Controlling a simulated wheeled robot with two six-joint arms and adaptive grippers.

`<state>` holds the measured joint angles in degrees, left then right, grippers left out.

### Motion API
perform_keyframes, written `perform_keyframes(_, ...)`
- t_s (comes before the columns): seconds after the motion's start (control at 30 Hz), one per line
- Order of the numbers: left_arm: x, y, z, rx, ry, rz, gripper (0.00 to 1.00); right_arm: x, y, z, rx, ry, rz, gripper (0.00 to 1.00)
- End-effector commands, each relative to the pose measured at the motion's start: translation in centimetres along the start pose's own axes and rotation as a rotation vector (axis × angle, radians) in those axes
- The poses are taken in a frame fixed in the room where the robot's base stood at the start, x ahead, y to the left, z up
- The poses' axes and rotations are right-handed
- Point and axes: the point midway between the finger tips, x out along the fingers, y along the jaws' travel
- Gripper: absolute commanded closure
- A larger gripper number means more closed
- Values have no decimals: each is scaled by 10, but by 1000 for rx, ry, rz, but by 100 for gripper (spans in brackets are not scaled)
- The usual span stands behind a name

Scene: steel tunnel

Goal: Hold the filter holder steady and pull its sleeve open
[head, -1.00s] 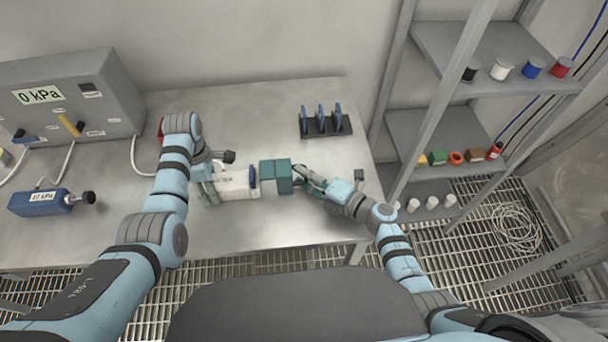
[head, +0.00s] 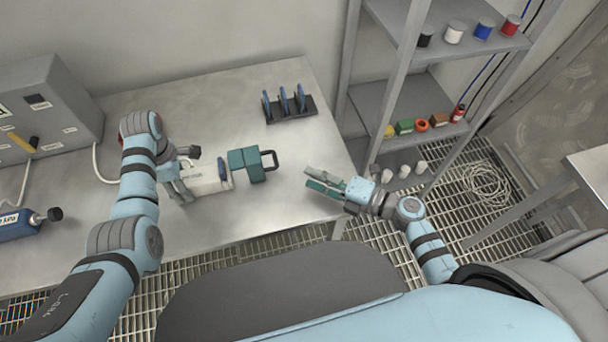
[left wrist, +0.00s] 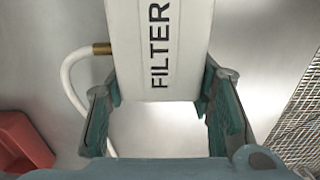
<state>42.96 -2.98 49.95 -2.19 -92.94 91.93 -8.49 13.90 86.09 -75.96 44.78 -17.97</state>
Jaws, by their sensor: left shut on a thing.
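The filter holder's white body (head: 205,179) lies near the middle of the table. My left gripper (head: 178,186) is shut on it. In the left wrist view the body (left wrist: 158,45), marked FILTER, sits between the fingers (left wrist: 160,95). At its right end a blue disc-like part (head: 224,173) shows in the gap before the teal sleeve (head: 246,164). The sleeve stands out to the right, with a dark handle (head: 269,160) on its far end. My right gripper (head: 309,178) is open and empty, right of the handle and apart from it.
A black rack (head: 291,110) with blue discs stands at the back. A grey gauge box (head: 50,110) and a blue pump-like device (head: 17,224) are at left. Shelves (head: 405,105) with small items stand right of the table. The table front is clear.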

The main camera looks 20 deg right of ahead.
Motion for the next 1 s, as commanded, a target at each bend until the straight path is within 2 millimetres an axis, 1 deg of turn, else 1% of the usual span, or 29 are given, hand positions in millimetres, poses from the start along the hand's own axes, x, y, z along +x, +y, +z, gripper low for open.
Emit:
perform_keyframes(0.07,0,0,0,0,1,-1,85,0,0,0,0,0,0,70)
perform_keyframes(0.1,0,0,0,1,1,-1,50,0,0,0,0,0,0,70)
perform_keyframes(0.23,0,0,0,1,1,-1,30,0,0,0,0,0,0,70)
perform_keyframes(0.57,-2,0,0,0,0,0,29,1,0,0,0,0,0,70)
perform_keyframes(0.67,-15,1,0,0,0,2,29,1,0,0,0,0,0,70)
perform_keyframes(0.8,-47,1,0,0,0,4,29,1,0,0,0,0,0,70)
perform_keyframes(0.9,-65,1,0,0,0,3,29,1,0,0,0,0,0,70)
perform_keyframes(1.0,-74,0,0,0,0,1,29,1,0,0,0,0,0,70)
